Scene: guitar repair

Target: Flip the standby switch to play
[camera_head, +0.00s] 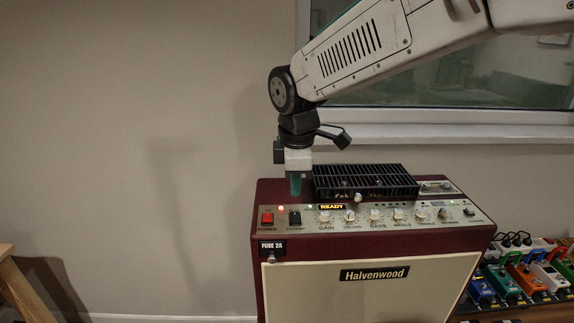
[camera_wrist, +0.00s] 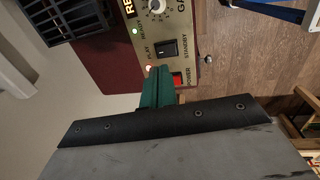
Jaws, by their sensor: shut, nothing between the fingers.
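The burgundy Halvenwood amplifier (camera_head: 262,290) stands in the middle of the head view. Its black standby switch (camera_head: 295,218) is on the front panel, right of the red power switch (camera_head: 267,218). In the wrist view the standby switch (camera_wrist: 167,48) sits between the PLAY and STANDBY labels; I cannot tell which way it is tipped. My gripper (camera_head: 296,188) points down above the panel's left part, apart from the switch, its green fingers shut and empty. In the wrist view the fingers (camera_wrist: 158,80) partly cover the power switch (camera_wrist: 178,79).
An amber READY display (camera_head: 331,207) is lit beside several knobs. A black vented cage (camera_head: 365,178) stands on the amplifier top, right of my gripper. Coloured pedals (camera_head: 525,280) sit at the right.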

